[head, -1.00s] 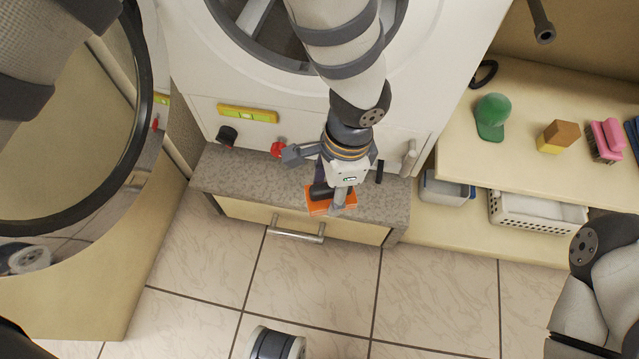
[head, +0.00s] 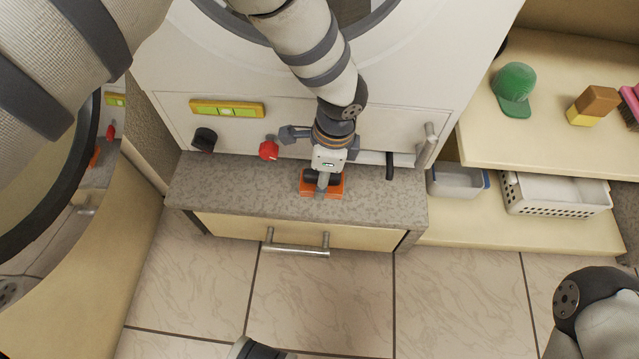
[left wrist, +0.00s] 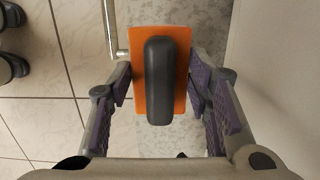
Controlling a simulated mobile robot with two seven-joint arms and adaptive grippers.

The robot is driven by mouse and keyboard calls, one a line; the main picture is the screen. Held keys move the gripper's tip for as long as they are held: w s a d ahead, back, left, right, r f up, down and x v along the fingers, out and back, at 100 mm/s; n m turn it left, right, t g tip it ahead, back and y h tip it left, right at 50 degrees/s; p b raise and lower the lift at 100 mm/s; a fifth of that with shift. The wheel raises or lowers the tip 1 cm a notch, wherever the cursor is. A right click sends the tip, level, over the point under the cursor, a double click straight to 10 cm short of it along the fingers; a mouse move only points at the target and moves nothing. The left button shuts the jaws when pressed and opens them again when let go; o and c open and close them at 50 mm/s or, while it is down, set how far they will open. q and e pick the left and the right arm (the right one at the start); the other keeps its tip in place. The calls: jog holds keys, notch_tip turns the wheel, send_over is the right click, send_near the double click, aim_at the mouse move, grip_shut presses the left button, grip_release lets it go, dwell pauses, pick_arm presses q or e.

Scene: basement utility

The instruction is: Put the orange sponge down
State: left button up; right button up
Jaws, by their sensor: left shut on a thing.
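The orange sponge (head: 338,188) has a dark grey grip on its top. My left gripper (head: 322,181) is shut on it, over the grey speckled countertop (head: 240,190) in front of the white machine. In the left wrist view the orange sponge (left wrist: 140,65) sits between the two purple-padded fingers, its grip facing the camera. I cannot tell whether its underside touches the countertop. My right gripper is out of view.
A red knob (head: 268,150) and a black knob (head: 204,139) stick out of the machine's front. A drawer handle (head: 297,249) juts out below the countertop. On the right, shelves hold a green cap (head: 513,88) and a white basket (head: 553,196). The countertop's left stretch is clear.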

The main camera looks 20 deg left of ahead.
pick_arm(q)
jog(key=shift+w+a+f+b, duration=0.15)
jog(key=shift+w+a+f, duration=0.15)
jog(key=shift+f, duration=0.15)
jog(key=shift+w+a+f+b, duration=0.15)
jog(key=shift+a+f, duration=0.1)
jog(key=shift+f, duration=0.2)
jog(key=f, duration=0.1)
jog(key=f+b, duration=0.1)
jog(key=f, duration=0.1)
jog(key=shift+w+a+f, duration=0.2)
jog(key=shift+a+f, duration=0.05)
jog(key=shift+f, duration=0.15)
jog(key=shift+r, duration=0.2)
jog(key=o, duration=0.7)
jog(key=shift+f, duration=0.2)
jog(key=shift+o, duration=0.2)
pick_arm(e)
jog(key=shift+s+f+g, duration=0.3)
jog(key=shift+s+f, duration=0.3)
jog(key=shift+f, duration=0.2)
pick_arm(q)
jog(key=shift+r, duration=0.1)
